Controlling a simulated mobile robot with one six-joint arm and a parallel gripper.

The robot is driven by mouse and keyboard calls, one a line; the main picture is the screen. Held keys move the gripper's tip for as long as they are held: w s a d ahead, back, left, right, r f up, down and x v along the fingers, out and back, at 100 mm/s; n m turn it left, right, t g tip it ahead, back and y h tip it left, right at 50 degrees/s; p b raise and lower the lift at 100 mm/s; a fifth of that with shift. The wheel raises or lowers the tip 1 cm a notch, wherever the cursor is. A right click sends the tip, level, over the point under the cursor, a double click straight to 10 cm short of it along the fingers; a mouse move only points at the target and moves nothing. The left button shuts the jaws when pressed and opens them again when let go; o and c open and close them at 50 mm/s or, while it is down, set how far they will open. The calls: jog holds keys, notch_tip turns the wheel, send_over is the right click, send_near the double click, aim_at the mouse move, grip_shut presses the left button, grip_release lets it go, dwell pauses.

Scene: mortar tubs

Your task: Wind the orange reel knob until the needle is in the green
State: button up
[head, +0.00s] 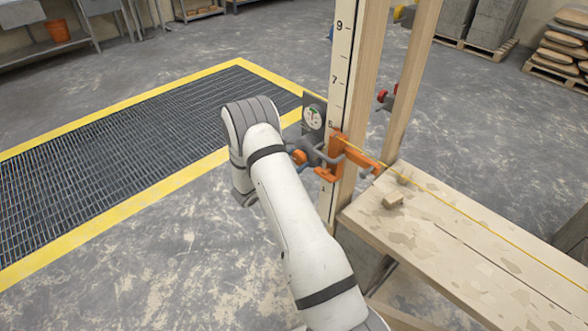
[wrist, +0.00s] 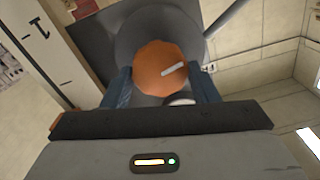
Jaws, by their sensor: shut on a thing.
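The orange reel knob (wrist: 168,68) is round with a pale line mark and sits on a grey disc in the wrist view. My gripper (wrist: 165,85) has its two blue fingers on either side of the knob and is shut on it. In the head view the knob (head: 299,157) is partly hidden beside my gripper (head: 296,154). The dial (head: 312,118) is a small round white face with some green, on a grey plate just above the knob. It is too small to read where its needle points.
A floor grate (head: 130,150) with yellow edges lies to the left.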

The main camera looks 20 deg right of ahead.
jog(key=shift+s+f+m+b, duration=0.1)
jog(key=shift+m+b, duration=0.35)
jog(key=shift+m, duration=0.15)
jog(key=o, duration=1)
jog(key=shift+a, duration=0.1)
jog(key=v, duration=0.7)
jog(key=shift+s+a+b, duration=0.15)
jog(key=shift+a+b, duration=0.1)
jog(key=shift+b, duration=0.2)
